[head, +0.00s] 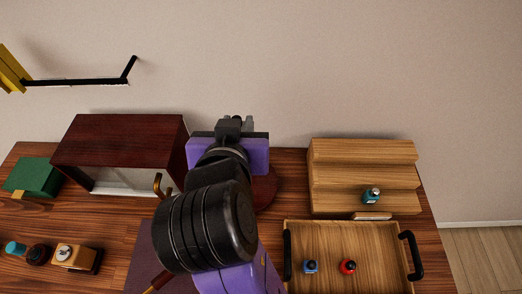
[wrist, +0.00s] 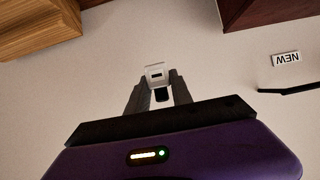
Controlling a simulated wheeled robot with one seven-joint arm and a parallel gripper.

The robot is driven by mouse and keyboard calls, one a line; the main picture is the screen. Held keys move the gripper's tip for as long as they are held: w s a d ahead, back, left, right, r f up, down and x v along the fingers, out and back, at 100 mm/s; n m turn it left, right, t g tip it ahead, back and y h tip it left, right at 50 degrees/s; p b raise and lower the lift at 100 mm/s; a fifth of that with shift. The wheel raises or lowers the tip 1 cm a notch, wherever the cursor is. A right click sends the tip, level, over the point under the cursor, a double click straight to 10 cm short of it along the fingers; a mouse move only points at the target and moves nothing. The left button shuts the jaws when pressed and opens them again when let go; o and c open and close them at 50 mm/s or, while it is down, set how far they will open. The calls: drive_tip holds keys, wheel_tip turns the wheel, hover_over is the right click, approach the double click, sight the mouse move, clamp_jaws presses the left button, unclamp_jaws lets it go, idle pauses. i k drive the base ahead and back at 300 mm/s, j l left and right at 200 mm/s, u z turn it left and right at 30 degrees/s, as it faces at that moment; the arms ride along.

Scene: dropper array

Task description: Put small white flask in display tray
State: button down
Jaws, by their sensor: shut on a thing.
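My gripper (wrist: 158,90) is shut on the small white flask (wrist: 155,70), which shows between the fingertips in the wrist view. In the head view my gripper (head: 238,122) is above the back of the table, and my arm hides the flask there. The flask is held up against the pale wall, apart from any surface. I cannot tell which thing is the display tray: a wooden tray with black handles (head: 333,231) lies at the front right, and a stepped wooden stand (head: 335,150) is behind it.
A blue bottle (head: 310,266) and a red bottle (head: 348,267) stand in the handled tray. A teal bottle (head: 371,196) is on the stepped stand. A dark wooden shelf box (head: 120,135), a green box (head: 35,177) and a small wooden box (head: 75,257) are at the left.

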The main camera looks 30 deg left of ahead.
sight(381, 268)
drive_tip(key=l, duration=1.9)
drive_tip(key=k, duration=0.05)
